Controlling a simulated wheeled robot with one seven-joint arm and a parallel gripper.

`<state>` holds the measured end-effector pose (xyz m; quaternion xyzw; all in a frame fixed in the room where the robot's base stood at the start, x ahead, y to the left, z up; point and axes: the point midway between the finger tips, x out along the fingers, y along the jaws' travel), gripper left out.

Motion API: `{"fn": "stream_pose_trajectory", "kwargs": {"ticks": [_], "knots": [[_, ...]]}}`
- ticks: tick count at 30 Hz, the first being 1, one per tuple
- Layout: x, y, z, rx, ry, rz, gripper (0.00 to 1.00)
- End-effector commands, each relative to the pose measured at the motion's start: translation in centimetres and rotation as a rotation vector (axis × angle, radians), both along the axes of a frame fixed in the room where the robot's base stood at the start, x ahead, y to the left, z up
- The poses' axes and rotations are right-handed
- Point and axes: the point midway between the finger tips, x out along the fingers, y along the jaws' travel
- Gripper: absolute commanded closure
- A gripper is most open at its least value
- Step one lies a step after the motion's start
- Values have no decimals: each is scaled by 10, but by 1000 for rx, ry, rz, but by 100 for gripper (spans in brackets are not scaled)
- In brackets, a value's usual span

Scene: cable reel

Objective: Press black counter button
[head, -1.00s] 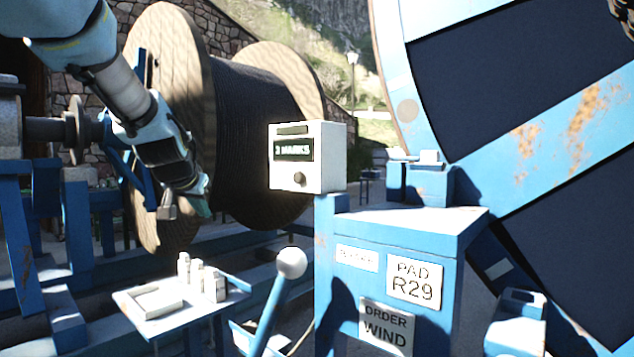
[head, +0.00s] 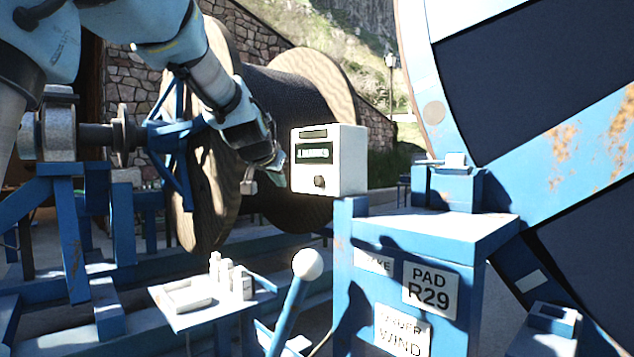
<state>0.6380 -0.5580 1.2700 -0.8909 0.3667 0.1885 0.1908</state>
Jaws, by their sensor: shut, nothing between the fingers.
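The counter (head: 345,160) is a white box with a display window (head: 314,152) on its front. A round black button (head: 320,181) sits below the display. The box stands on a blue post beside the blue cabinet (head: 470,232). My gripper (head: 279,178) is shut and empty, just left of the counter's front in the picture. It looks apart from the button. The depth gap between them is hard to judge. The display text is too blurred to read.
A small table (head: 205,318) holds a tray and several small containers. A wooden cable reel (head: 210,220) stands behind my arm, and a large blue wheel (head: 560,160) fills the right.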

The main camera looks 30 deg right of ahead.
Motion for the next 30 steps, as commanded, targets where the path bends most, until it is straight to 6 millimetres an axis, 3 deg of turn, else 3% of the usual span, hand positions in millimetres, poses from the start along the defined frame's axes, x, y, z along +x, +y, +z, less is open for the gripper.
{"fn": "stream_pose_trajectory", "kwargs": {"ticks": [18,30], "knots": [[14,-72,3,1,1,-1,100],[16,-83,0,0,0,0,100]]}}
